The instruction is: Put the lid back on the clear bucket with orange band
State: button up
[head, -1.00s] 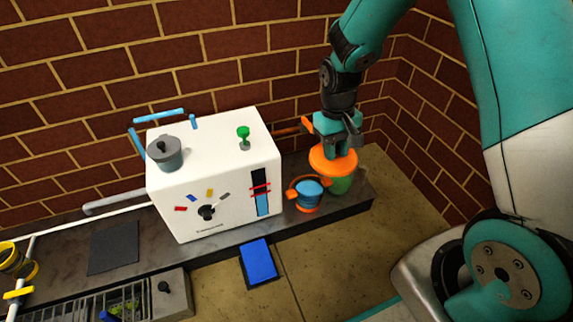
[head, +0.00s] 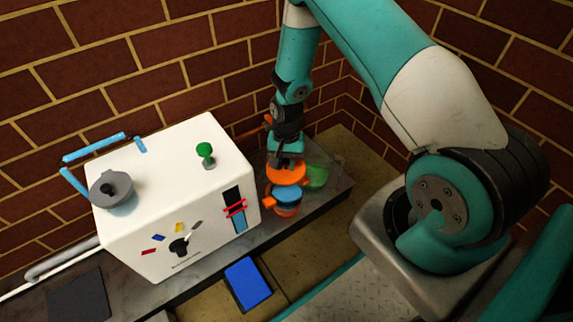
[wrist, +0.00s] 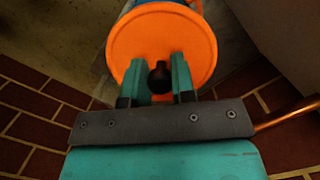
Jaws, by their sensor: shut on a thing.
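The orange lid (head: 285,173) is a round disc with a black knob (wrist: 158,72). My gripper (head: 288,160) is shut on this knob, one finger on each side in the wrist view. The lid hangs level over the bucket with the orange band (head: 286,196), which looks blue inside and has orange near its base. The lid hides the bucket's mouth, and I cannot tell whether they touch. In the wrist view, the lid (wrist: 160,35) covers nearly all of the bucket; only a little blue shows past its edge.
A green see-through bucket (head: 317,176) stands open just right of the lid. The white machine (head: 175,190), with a green knob (head: 205,153) and a grey-lidded pot (head: 112,190) on top, is close on the left. A blue pad (head: 248,283) lies in front. Brick walls stand behind.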

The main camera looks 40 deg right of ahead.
jog(key=shift+s+f+m, duration=0.1)
jog(key=shift+f+m, duration=0.2)
jog(key=shift+f, duration=0.55)
notch_tip(320, 180, down, 4)
jog(key=b, duration=0.4)
jog(key=shift+f+b, duration=0.15)
jog(key=shift+b, duration=0.15)
jog(key=shift+f+b, duration=0.3)
jog(key=shift+f, duration=0.55)
jog(key=shift+s+r+p, duration=0.1)
jog(key=shift+s+p, duration=0.05)
jog(key=shift+p, duration=0.3)
jog(key=shift+f+p, duration=0.25)
jog(key=shift+p, duration=0.05)
dwell(0.9)
jog(key=o, duration=1.4)
jog(key=shift+o, duration=0.2)
